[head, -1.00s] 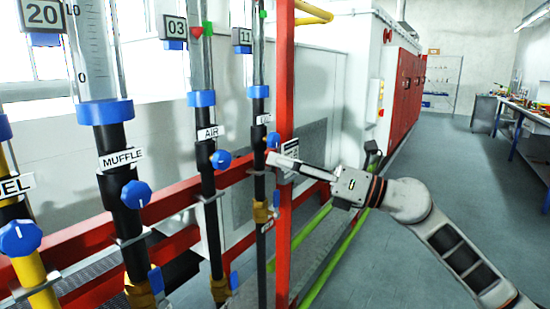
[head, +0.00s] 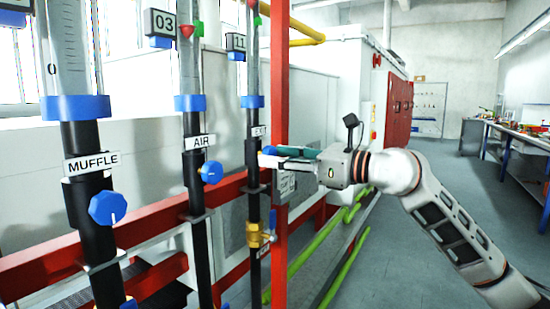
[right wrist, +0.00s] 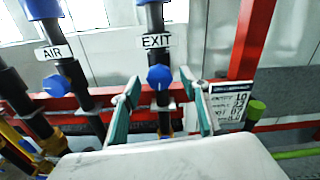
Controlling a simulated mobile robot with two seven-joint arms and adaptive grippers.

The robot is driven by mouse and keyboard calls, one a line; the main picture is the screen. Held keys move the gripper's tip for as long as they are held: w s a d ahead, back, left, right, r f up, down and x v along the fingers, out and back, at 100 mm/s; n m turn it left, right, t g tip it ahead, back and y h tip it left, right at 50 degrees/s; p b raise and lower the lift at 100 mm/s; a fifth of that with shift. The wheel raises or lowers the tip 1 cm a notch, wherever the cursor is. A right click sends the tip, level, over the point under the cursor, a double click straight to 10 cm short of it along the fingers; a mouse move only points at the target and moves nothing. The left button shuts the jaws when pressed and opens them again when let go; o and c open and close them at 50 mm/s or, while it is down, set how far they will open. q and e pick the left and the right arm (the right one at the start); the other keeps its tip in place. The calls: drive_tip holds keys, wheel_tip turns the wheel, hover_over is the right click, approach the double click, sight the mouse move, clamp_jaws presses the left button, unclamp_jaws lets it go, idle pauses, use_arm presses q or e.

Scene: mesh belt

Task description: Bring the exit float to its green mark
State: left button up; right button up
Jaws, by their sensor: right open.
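The exit tube (head: 250,78), under the 11 sign, is the farthest of the upright flow tubes. A small green mark (head: 257,21) shows high on it, with a small red piece (head: 251,4) just above, cut by the top edge. I cannot tell the float for certain. In the right wrist view the blue exit knob (right wrist: 160,77) lies between the two open teal fingers (right wrist: 159,86), apart from both. My left gripper is not in view.
The red upright post (head: 280,215) stands just right of the exit tube, close to my right gripper. The AIR knob (head: 211,172) and MUFFLE knob (head: 107,208) are to the left. A printed card (right wrist: 229,102) is right of the fingers.

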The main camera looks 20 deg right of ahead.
drive_tip(key=shift+w+a, duration=0.35)
drive_tip(key=shift+w, duration=0.1)
